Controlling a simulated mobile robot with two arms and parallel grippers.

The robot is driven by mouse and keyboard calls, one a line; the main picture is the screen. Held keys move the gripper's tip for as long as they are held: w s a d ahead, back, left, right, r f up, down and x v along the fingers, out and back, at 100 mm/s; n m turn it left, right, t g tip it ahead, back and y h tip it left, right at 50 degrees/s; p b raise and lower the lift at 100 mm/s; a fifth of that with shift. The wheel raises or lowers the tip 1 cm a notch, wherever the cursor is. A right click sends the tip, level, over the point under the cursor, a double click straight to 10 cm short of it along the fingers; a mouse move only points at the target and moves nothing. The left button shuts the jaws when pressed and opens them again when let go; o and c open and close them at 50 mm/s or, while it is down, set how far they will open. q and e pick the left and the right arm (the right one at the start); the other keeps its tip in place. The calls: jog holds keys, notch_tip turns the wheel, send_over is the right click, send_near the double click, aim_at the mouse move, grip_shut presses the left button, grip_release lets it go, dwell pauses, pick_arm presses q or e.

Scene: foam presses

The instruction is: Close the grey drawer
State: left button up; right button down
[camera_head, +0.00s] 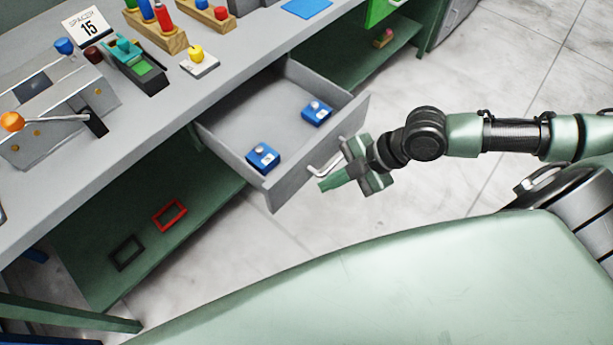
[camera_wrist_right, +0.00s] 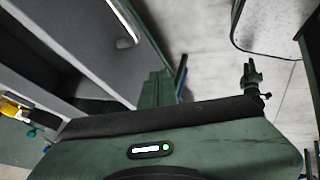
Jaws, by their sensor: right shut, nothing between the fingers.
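The grey drawer (camera_head: 281,103) is pulled out from under the grey workbench. Two blue items with pale knobs, a nearer one (camera_head: 263,157) and a farther one (camera_head: 317,112), lie inside it. A light metal handle (camera_head: 325,166) sticks out from the drawer's front panel (camera_head: 313,157). My right gripper (camera_head: 329,184) is shut and empty, in front of the panel and close beside the handle; I cannot tell whether it touches. In the right wrist view, the handle (camera_wrist_right: 124,21) shows at the upper left on the drawer front (camera_wrist_right: 90,38). My left gripper is not in view.
The bench top (camera_head: 195,95) carries a lever box (camera_head: 60,110), a yellow-knobbed block (camera_head: 197,60) and a number 15 sign (camera_head: 87,27). A green lower shelf (camera_head: 190,230) holds a red frame (camera_head: 169,215) and a black frame (camera_head: 127,253). The floor right of the drawer is clear.

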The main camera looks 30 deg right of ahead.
jog(key=s+d+r+n, duration=0.1)
jog(key=d+r, duration=0.3)
send_near(294, 186)
notch_tip(294, 186, down, 3)
jog(key=a, duration=0.2)
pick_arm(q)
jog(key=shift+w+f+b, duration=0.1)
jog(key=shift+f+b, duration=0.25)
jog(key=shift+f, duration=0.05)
pick_arm(e)
jog(key=shift+w+a+f, duration=0.2)
jog(key=shift+w+a, duration=0.2)
jog(key=shift+w, duration=0.3)
